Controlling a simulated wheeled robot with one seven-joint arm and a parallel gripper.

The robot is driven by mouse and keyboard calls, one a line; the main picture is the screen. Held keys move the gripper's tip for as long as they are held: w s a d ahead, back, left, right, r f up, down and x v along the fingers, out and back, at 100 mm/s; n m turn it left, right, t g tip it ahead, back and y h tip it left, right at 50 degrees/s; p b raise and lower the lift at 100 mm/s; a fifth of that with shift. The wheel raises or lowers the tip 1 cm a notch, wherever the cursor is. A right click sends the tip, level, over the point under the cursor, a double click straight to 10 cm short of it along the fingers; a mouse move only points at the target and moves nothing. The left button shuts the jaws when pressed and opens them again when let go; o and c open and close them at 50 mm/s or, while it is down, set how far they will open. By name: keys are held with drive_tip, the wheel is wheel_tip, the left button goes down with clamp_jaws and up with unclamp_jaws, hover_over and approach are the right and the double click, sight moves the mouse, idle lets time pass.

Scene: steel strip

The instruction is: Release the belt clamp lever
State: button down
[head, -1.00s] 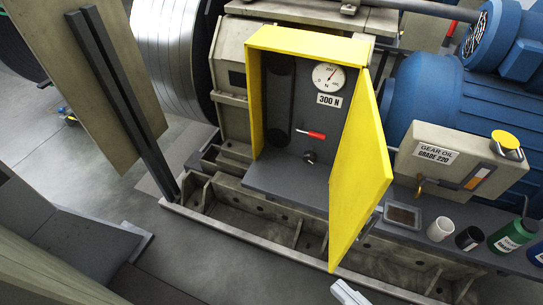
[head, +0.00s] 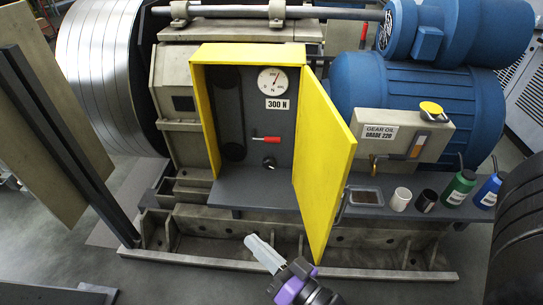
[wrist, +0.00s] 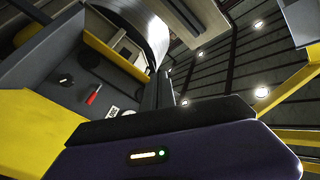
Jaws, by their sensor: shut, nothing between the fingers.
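The red lever (head: 266,139) sits on the dark back panel of an open yellow cabinet (head: 204,120), lying roughly level. It also shows as a red bar in the wrist view (wrist: 93,95). A dark round knob (head: 269,162) is just below it. My gripper (head: 252,242) is low in front of the cabinet, below its grey shelf and left of the open door's lower edge. Its pale fingers are together and empty, pointing up and left. It is well apart from the lever. My purple gripper housing fills the bottom of the wrist view.
The open yellow door (head: 325,155) stands out on the cabinet's right. A gauge (head: 272,80) and a "300 N" label are above the lever. Right of the door are a gear oil tank (head: 400,135), cups and bottles on the shelf. The cabinet front is clear.

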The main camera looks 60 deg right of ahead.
drive_tip(key=w+d+f+m+g+h+b, duration=0.1)
drive_tip(key=w+d+f+m+g+h, duration=0.2)
drive_tip(key=d+m, duration=0.6)
drive_tip(key=w+d+f+m+g+h+b, duration=0.1)
drive_tip(key=w+d+f+m+h+b, duration=0.25)
drive_tip(key=d+m, duration=0.5)
drive_tip(key=w+d+f+m+g+h+p, duration=0.1)
drive_tip(key=w+d+f+m+g+h, duration=0.35)
drive_tip(key=m, duration=0.65)
drive_tip(key=d+f+m+g, duration=0.2)
drive_tip(key=d+m, duration=0.4)
drive_tip(key=m, duration=0.4)
drive_tip(key=shift+d+f+m+h+b, duration=0.3)
drive_tip(key=shift+d+f+m+h, duration=0.1)
drive_tip(key=shift+f, duration=0.3)
drive_tip(key=shift+w+g, duration=0.1)
drive_tip(key=shift+g, duration=0.15)
drive_tip(key=w+d+r+p, duration=0.1)
drive_tip(key=w+d+r, duration=0.1)
drive_tip(key=d, duration=0.3)
drive_tip(key=w+d+r+p, duration=0.1)
drive_tip(key=w+d+r, duration=0.1)
drive_tip(key=d, duration=0.3)
drive_tip(key=shift+r+p, duration=0.25)
drive_tip(key=shift+p, duration=0.05)
